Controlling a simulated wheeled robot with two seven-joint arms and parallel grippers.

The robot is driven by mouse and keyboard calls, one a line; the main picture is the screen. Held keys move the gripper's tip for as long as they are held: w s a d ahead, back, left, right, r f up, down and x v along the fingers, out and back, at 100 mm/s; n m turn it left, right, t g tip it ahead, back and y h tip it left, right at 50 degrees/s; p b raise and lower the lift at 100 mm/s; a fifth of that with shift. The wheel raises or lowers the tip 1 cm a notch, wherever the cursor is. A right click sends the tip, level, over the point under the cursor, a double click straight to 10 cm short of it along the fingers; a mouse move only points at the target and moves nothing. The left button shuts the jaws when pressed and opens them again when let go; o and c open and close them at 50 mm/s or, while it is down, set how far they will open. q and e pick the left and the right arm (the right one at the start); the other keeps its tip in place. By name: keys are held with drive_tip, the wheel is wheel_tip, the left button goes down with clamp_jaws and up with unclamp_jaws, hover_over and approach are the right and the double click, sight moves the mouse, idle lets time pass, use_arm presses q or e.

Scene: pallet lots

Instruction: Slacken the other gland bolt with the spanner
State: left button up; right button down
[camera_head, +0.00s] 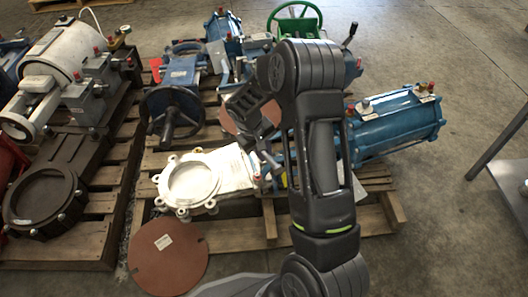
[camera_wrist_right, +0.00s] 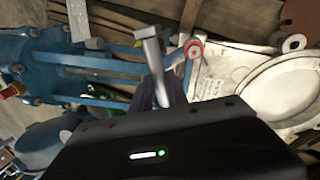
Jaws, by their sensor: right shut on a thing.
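My right arm reaches over the pallet in the head view, and its dark gripper (camera_head: 264,145) points down at the white-and-blue valve. In the right wrist view the gripper (camera_wrist_right: 165,98) is shut on the grey metal spanner (camera_wrist_right: 152,56), whose head sticks out past the fingers. The spanner's head is above the blue yoke rods (camera_wrist_right: 105,70) and left of a red-capped part (camera_wrist_right: 194,48). I cannot tell whether it touches a bolt. The gland bolts are not clearly made out; the gripper and spanner cover part of that area. My left gripper is not in view.
The white round flange (camera_head: 190,184) lies on the wooden pallet (camera_head: 235,235). A blue cylinder (camera_head: 398,125) lies at right, and a blue valve with a handwheel (camera_head: 175,112) stands behind. A brown disc (camera_head: 168,256) lies in front.

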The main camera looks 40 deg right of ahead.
drive_tip(key=shift+a+b+x, duration=0.2)
drive_tip(key=shift+b+x, duration=0.65)
drive_tip(key=shift+x, duration=0.3)
drive_tip(key=shift+d, duration=0.15)
drive_tip(key=shift+d+r+n+p, duration=0.1)
drive_tip(key=shift+d+n+p, duration=0.3)
drive_tip(key=shift+d+n, duration=0.15)
drive_tip(key=shift+d, duration=0.35)
idle(0.4)
drive_tip(key=shift+d+n, duration=0.1)
drive_tip(key=shift+n, duration=0.15)
drive_tip(key=shift+d+n+t+p, duration=0.3)
drive_tip(key=shift+d+p, duration=0.1)
drive_tip(key=shift+d, duration=0.05)
drive_tip(key=shift+d+r, duration=0.1)
drive_tip(key=shift+d, duration=0.2)
drive_tip(key=shift+d+n+p, duration=0.45)
drive_tip(key=shift+n, duration=0.15)
drive_tip(key=shift+d, duration=0.2)
